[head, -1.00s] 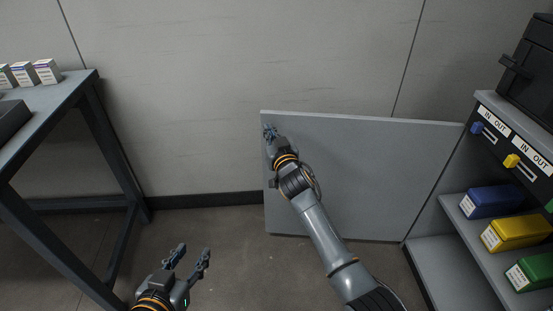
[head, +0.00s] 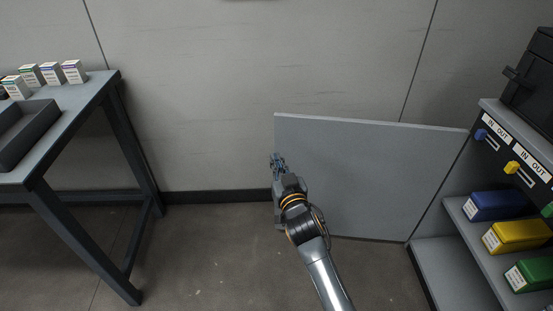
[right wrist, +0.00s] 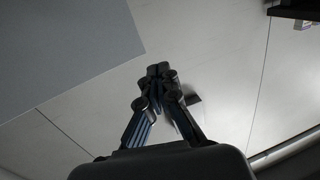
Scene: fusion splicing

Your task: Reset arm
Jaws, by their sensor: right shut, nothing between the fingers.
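My right gripper (head: 278,162) is shut and empty, at the left edge of the open grey cabinet door (head: 365,180) in the head view. I cannot tell whether it touches the door. In the right wrist view its fingers (right wrist: 158,72) are closed together, with the door's corner (right wrist: 70,45) at the upper left and apart from the fingertips there. My left gripper is not in the head view.
The grey cabinet at the right has blue (head: 495,206), yellow (head: 515,236) and green (head: 530,273) boxes on its shelf. A table (head: 75,100) at the left carries small white boxes (head: 50,73) and a dark tray (head: 22,135). The floor between is clear.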

